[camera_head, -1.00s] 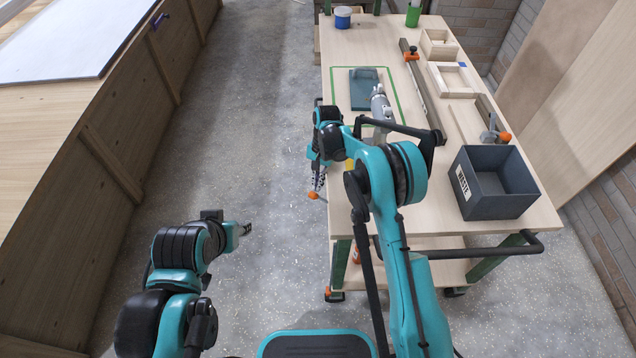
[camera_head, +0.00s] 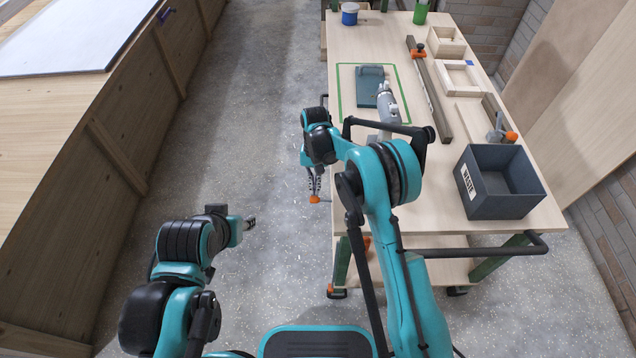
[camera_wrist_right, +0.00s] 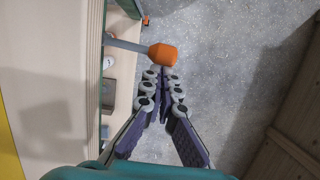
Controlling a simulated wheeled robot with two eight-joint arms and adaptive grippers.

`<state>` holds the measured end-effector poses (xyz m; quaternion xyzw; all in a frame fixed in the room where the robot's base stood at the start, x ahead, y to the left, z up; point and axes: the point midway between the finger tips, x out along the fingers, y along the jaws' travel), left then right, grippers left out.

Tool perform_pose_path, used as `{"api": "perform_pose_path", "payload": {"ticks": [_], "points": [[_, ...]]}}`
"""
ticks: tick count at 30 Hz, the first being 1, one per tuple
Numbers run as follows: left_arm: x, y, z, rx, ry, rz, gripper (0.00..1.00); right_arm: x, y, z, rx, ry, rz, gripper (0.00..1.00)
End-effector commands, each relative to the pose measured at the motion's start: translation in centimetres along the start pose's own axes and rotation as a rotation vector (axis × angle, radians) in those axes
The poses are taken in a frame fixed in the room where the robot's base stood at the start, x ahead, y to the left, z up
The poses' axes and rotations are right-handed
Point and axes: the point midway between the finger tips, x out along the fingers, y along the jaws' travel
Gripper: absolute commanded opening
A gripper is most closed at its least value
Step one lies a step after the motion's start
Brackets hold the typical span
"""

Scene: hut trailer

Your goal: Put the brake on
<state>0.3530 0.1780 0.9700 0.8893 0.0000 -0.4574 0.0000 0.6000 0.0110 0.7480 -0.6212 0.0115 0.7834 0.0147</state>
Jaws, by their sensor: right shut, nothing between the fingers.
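The brake lever is a grey rod with an orange knob (camera_wrist_right: 163,55) that sticks out from the trolley's side in the right wrist view. The knob (camera_head: 314,199) also shows in the head view, beside the trolley's left edge. My right gripper (camera_wrist_right: 163,73) is shut and empty, its fingertips at the knob's lower edge. Whether they touch it I cannot tell. In the head view my right gripper (camera_head: 315,184) points down at the knob. My left gripper (camera_head: 250,223) hangs over the floor, far left of the lever; its jaw state is too small to read.
The trolley's wooden top (camera_head: 440,215) holds a dark waste bin (camera_head: 492,205), a grey-blue block (camera_head: 368,84), a long clamp bar (camera_head: 430,90) and wooden trays. A black push handle (camera_head: 500,250) runs along the near end. Open floor lies between the trolley and the wooden counter (camera_head: 110,140).

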Motion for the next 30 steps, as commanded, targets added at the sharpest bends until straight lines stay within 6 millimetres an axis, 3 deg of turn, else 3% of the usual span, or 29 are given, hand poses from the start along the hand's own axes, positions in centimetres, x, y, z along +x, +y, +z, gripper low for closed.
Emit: {"api": "perform_pose_path", "payload": {"ticks": [17, 30], "points": [[0.1, 0.0, 0.1, 0.000, 0.000, 0.000, 0.40, 0.9, -0.7, 3.7, -0.461, -0.001, 0.108, 0.00], [0.2, 0.0, 0.1, 0.000, 0.000, 0.000, 0.40, 1.1, -0.5, 4.7, -0.463, 0.000, 0.108, 0.00]]}}
